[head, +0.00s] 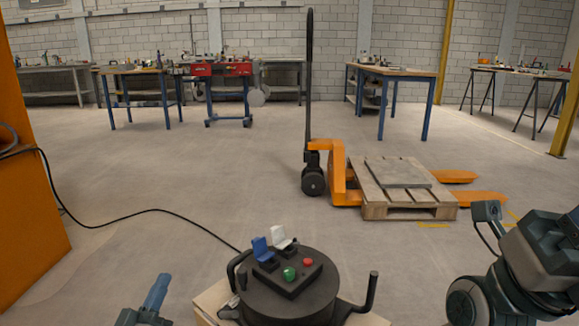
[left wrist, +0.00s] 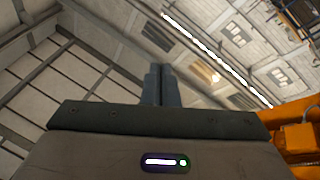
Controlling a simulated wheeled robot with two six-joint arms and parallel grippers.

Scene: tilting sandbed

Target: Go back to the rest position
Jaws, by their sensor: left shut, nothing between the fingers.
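My left gripper (head: 157,293) is low at the left of the head view, to the left of the black control box. Its fingers point up and are shut with nothing between them. In the left wrist view the two fingers (left wrist: 162,85) stand side by side against the ceiling. My right arm (head: 525,265) comes in at the lower right, and its fingers cannot be made out. The round black control box (head: 290,298) has a blue switch cover (head: 262,249), a white switch cover (head: 281,238), a green button (head: 290,273) and a red button (head: 308,262).
An orange pallet jack (head: 340,175) stands ahead with a wooden pallet (head: 405,212) and a grey slab on it. An orange panel (head: 30,205) rises at the left edge, with a black cable (head: 140,212) across the floor. Workbenches (head: 392,72) stand farther back. Open floor lies between.

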